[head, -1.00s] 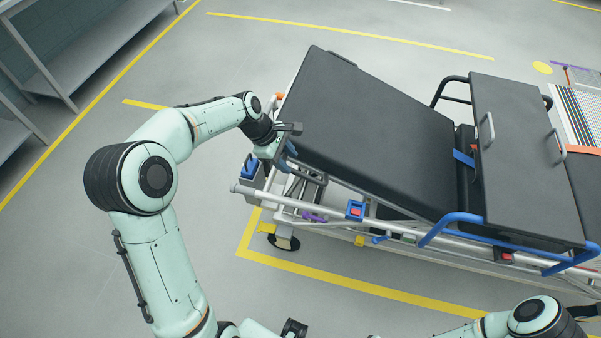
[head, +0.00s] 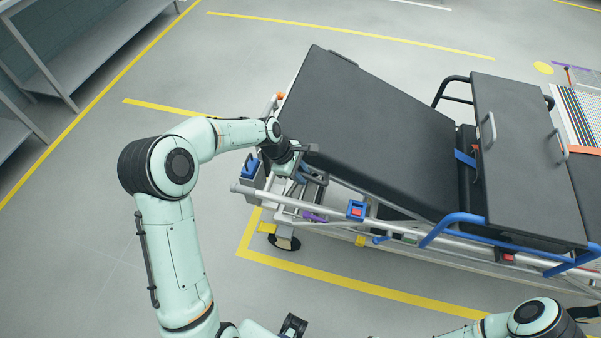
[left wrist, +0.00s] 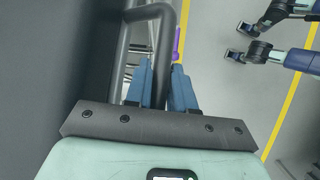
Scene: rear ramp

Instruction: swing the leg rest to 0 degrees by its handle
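The leg rest (head: 365,125) is the black padded section at the left end of the stretcher. It is tilted, its left end raised above the frame. Its handle (left wrist: 166,40) shows in the left wrist view as a dark bent tube beside the pad. My left gripper (head: 300,172) is at the near left corner of the leg rest. In the left wrist view its blue fingers (left wrist: 161,66) lie close on both sides of the tube and look shut on it. The exact contact is partly hidden.
The stretcher's pale frame (head: 285,203) has blue side rails (head: 450,222) and a red-and-blue latch (head: 355,209). A raised black panel (head: 525,150) stands at right. Grey shelving (head: 90,45) is at far left. The floor left of the stretcher is clear.

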